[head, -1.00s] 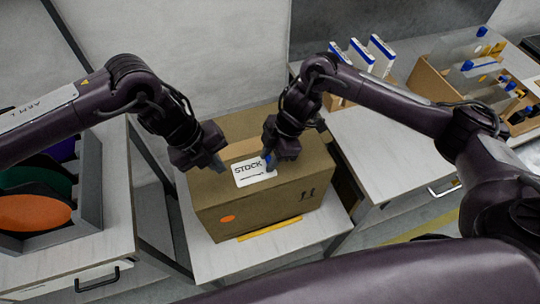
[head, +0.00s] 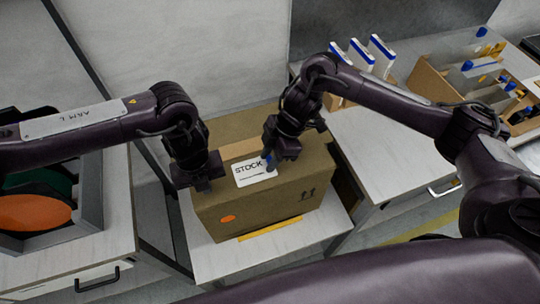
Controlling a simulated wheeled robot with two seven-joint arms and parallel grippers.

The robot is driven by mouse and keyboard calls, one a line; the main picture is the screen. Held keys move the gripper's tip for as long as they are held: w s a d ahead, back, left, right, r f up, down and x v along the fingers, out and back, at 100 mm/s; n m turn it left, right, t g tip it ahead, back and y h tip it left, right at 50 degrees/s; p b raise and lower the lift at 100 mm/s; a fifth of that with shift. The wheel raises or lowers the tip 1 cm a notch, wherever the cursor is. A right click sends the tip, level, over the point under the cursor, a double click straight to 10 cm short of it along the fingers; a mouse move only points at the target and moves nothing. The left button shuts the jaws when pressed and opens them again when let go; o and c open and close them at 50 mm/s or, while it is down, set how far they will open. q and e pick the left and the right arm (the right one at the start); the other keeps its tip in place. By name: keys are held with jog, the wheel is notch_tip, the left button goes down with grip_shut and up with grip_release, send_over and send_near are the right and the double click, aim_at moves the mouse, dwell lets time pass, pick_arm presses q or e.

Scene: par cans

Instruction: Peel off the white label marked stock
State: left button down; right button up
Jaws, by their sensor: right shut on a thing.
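The white label marked STOCK (head: 250,176) lies on the top of a brown cardboard box (head: 290,196), close to its front edge. My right gripper (head: 270,166) is at the label's right end, shut on the label's blue tab or edge; the fingertips partly hide that spot. The label looks flat on the box. My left gripper (head: 203,186) is over the box's left side, left of the label and apart from it. Its fingers point down and are dark, so its opening is not clear.
The box stands on a pale table (head: 215,258) with a yellow strip (head: 270,229) at its front. Left is a grey rack (head: 90,195) with coloured discs. Right, a counter (head: 375,140) holds white-and-blue binders (head: 380,55) and a cardboard tray (head: 430,80).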

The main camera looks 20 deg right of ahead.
pick_arm(q)
jog(key=shift+f, duration=0.4)
dwell(0.3)
pick_arm(e)
jog(key=shift+r, duration=3.5)
pick_arm(q)
notch_tip(320, 180, up, 7)
